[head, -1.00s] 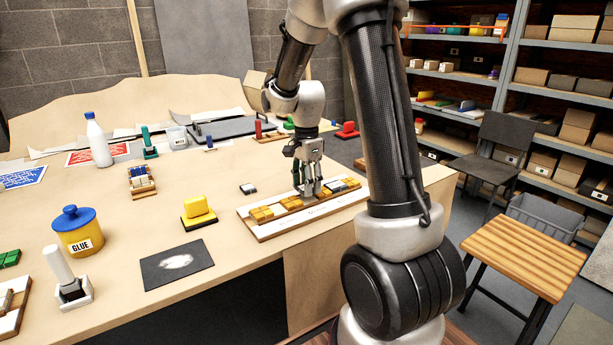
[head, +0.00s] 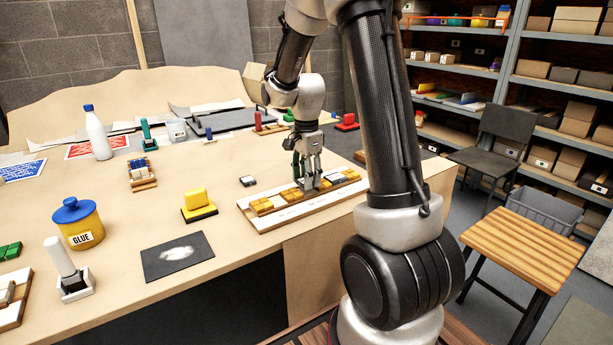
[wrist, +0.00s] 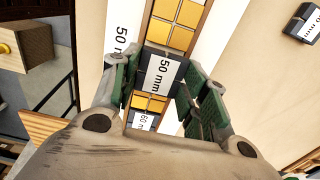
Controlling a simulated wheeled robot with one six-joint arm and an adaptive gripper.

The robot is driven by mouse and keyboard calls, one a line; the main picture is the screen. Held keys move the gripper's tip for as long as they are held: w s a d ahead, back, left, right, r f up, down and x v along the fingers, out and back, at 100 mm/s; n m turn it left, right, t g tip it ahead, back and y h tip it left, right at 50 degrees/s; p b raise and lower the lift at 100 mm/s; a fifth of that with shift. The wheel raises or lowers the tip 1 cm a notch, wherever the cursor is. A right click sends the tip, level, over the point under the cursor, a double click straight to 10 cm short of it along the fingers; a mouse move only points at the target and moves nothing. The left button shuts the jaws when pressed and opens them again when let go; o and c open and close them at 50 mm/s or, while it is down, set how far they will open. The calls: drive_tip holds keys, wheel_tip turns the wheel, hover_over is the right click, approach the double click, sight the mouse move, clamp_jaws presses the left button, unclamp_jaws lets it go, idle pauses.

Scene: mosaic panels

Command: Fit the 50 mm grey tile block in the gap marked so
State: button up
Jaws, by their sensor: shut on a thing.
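My gripper (head: 312,187) is over the mosaic panel (head: 268,226) on the bench. In the wrist view its green-padded fingers (wrist: 160,90) are shut on the dark grey tile block (wrist: 143,68), whose white label reads 50 mm. The block lies in line with the panel's row, between yellow tiles (wrist: 178,28) and more yellow tiles (wrist: 152,103). A white strip beside the row carries a 50 mm mark (wrist: 121,40). The gap is hidden under the block. I cannot tell whether the block is seated or just above it.
A 60 mm label (wrist: 142,121) shows farther down the row. Another dark block (head: 248,181) lies on the bench left of the panel. A yellow stamp-like block (head: 199,204), a dark mat (head: 177,257) and a glue pot (head: 77,226) stand farther left, with bare bench between.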

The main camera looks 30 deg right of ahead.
drive_tip(key=shift+f, duration=1.1)
idle(0.3)
drive_tip(key=o, duration=1.1)
wheel_tip(320, 180, up, 12)
idle(0.3)
